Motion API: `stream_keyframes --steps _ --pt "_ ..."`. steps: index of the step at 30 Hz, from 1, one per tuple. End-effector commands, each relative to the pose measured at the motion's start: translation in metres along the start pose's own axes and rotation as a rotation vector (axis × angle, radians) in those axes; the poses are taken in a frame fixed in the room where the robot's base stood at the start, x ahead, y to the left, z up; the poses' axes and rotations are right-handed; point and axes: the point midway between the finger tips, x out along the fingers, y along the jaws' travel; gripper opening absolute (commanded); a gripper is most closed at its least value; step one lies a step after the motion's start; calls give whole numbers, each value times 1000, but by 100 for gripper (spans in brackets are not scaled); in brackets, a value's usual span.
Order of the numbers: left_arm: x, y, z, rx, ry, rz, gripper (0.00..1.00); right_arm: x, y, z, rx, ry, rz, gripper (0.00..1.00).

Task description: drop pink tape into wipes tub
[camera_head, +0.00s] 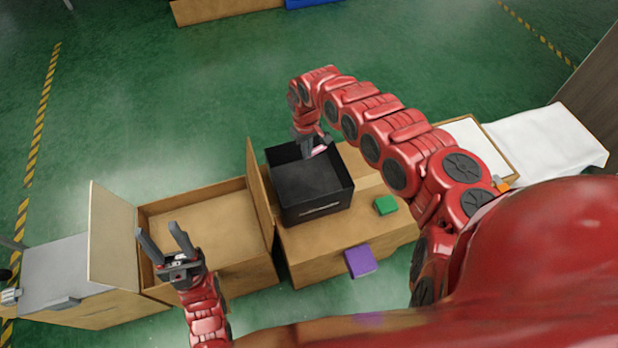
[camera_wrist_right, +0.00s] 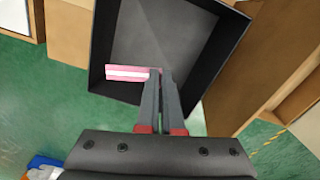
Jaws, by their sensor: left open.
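The pink tape (camera_wrist_right: 127,73), pink with a white stripe, is gripped at its right end by my right gripper (camera_wrist_right: 157,78), whose fingers are close together. In the head view a bit of the pink tape (camera_head: 319,150) shows beside my right gripper (camera_head: 308,150), at the far side of the black open tub. The black tub (camera_head: 317,206) stands on a cardboard box; its floor looks empty. In the right wrist view the tape overlaps the tub's opening (camera_wrist_right: 217,88); its exact height over the rim cannot be told. My left gripper (camera_head: 165,243) is open and empty near the open carton.
An open cardboard carton (camera_head: 145,220) stands left of the tub. A green block (camera_head: 385,205) and a purple block (camera_head: 360,260) lie right of the tub, the purple one at the box's front edge. A white cloth-like sheet (camera_head: 545,140) lies at the right.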

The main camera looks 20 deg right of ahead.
Motion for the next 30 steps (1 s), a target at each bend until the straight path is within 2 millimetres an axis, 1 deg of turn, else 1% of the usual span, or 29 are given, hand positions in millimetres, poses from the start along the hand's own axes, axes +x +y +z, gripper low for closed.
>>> stream_keyframes --steps 1,5,13,17,24,26,30 --pt "-6 0 1 0 0 0 50 6 0 0 -1 1 0 0" --pt "-19 1 3 0 0 0 50 20 0 0 0 1 1 0" --pt "-49 2 8 0 -1 0 50 53 0 -1 1 2 1 0" --pt "-55 3 9 0 0 0 50 59 0 -1 2 3 1 0" --pt "-54 3 9 0 0 0 50 58 0 -1 2 2 1 0" --pt "-54 3 9 0 0 0 50 58 0 -1 2 2 1 10" --pt "-54 3 9 0 0 0 50 58 0 -1 2 2 1 36"
